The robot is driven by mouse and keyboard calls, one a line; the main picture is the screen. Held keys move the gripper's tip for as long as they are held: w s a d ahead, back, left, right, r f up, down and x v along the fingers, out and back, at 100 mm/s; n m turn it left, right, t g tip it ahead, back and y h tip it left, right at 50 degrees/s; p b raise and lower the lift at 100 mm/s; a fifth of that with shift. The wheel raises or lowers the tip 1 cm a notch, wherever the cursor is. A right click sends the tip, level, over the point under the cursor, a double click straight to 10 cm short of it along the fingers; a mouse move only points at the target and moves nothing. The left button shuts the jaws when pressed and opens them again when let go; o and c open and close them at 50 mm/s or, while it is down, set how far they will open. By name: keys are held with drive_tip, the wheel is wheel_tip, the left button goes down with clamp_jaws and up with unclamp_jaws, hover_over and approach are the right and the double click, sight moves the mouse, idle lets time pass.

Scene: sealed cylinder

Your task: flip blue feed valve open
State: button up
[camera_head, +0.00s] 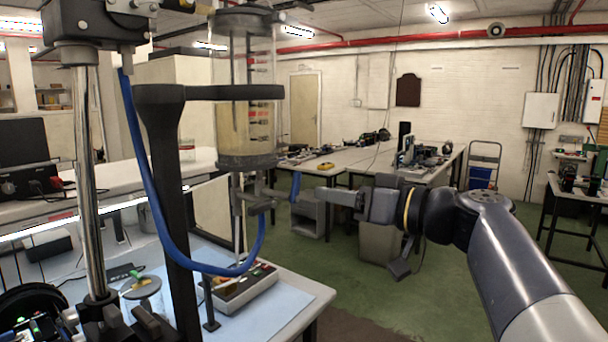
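The sealed cylinder (246,100) is a clear upright vessel with dark end caps, held by a black bracket. Below its lower cap is a small grey metal valve body (256,200). A small blue lever (295,187) stands upright at the valve's right end and looks like the blue feed valve handle. My gripper (308,197) reaches in from the right, level with the valve. Its fingertips are right beside the blue lever and overlap it in this view. I cannot tell whether they touch it, or how wide the fingers are apart.
A blue hose (155,205) loops from the upper left down to the valve. A black stand (170,180) and a chrome column (88,180) rise at the left. A control box (238,287) sits on the light blue bench mat (292,298). Open floor lies at the right.

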sight(299, 182)
drive_tip(key=p+x, duration=0.1)
drive_tip(key=x, duration=0.2)
drive_tip(key=p+x, duration=0.1)
drive_tip(key=x, duration=0.2)
drive_tip(key=r+p+x, duration=0.1)
drive_tip(key=x, duration=0.2)
drive_tip(key=shift+w+a+r+p, duration=0.1)
drive_tip(key=shift+w+p, duration=0.25)
drive_tip(key=shift+w+a, duration=0.4)
drive_tip(key=shift+a, duration=0.1)
drive_tip(key=shift+c, duration=0.3)
clamp_jaws()
